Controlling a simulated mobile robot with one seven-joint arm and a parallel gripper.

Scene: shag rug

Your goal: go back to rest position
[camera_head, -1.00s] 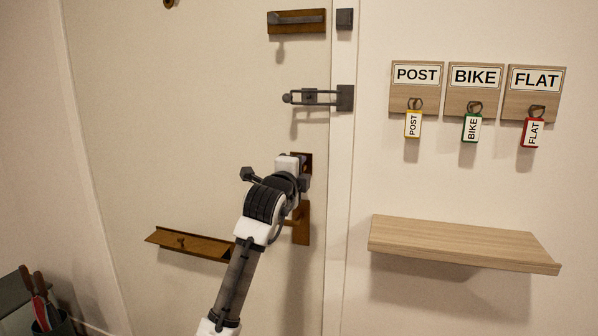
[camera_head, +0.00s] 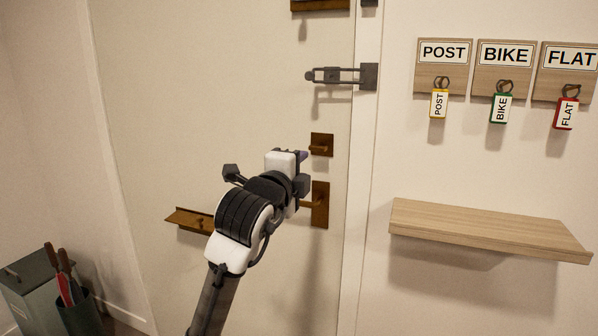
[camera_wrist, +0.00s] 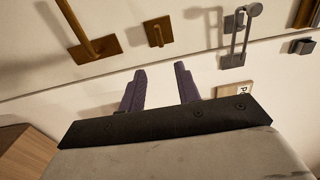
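My gripper (camera_head: 303,158) is in front of the door (camera_head: 220,90), near the brown square lock plate (camera_head: 321,145) and above the brown door handle plate (camera_head: 320,205). In the wrist view my gripper (camera_wrist: 160,88) shows two purple fingers spread apart with nothing between them. The lock plate (camera_wrist: 158,32) and the handle (camera_wrist: 90,48) lie beyond the fingertips there, apart from them. My arm's wrist hides part of the handle in the head view.
A swing-bar latch (camera_head: 340,76) is higher on the door, a letter flap (camera_head: 188,219) lower left. Right of the door are a wooden shelf (camera_head: 480,225) and tagged keys on POST (camera_head: 439,103), BIKE (camera_head: 501,108) and FLAT (camera_head: 566,113) hooks. An umbrella bin (camera_head: 80,315) stands lower left.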

